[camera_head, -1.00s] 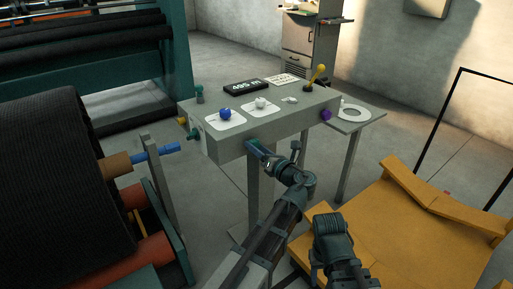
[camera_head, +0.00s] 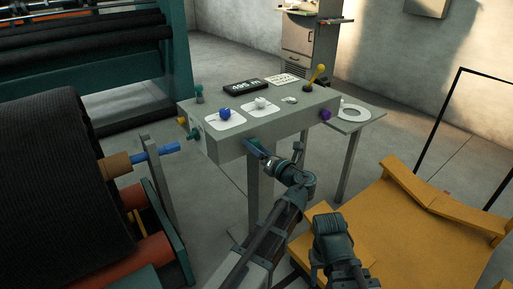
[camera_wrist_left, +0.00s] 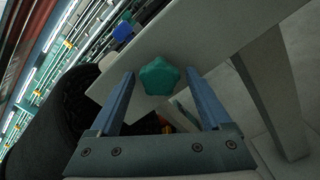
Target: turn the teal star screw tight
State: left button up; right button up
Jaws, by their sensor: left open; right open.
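The teal star screw (camera_head: 256,143) sits on the front face of the grey console box (camera_head: 226,150), partly hidden by my left gripper in the head view. In the left wrist view the teal star screw (camera_wrist_left: 159,76) shows face on, with its points visible. My left gripper (camera_head: 256,150) is open, with its blue fingers (camera_wrist_left: 163,92) to either side of the screw and a gap on both sides. It is not closed on the screw. My right arm's end (camera_head: 331,236) is low and to the right, clear of the console; its fingers are hard to make out.
The console top carries a blue knob (camera_head: 225,113), a white knob (camera_head: 260,102), a display (camera_head: 244,87) and a yellow lever (camera_head: 318,74). A purple knob (camera_head: 325,115) is on its front right. A black roll (camera_head: 60,190) stands left, a yellow platform (camera_head: 405,225) right.

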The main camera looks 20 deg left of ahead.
pick_arm(q)
jog(key=v, duration=0.3)
dwell(0.5)
jog(key=n, duration=0.3)
jog(key=shift+n, duration=0.4)
jog(key=n, duration=1.3)
jog(key=shift+a, duration=0.1)
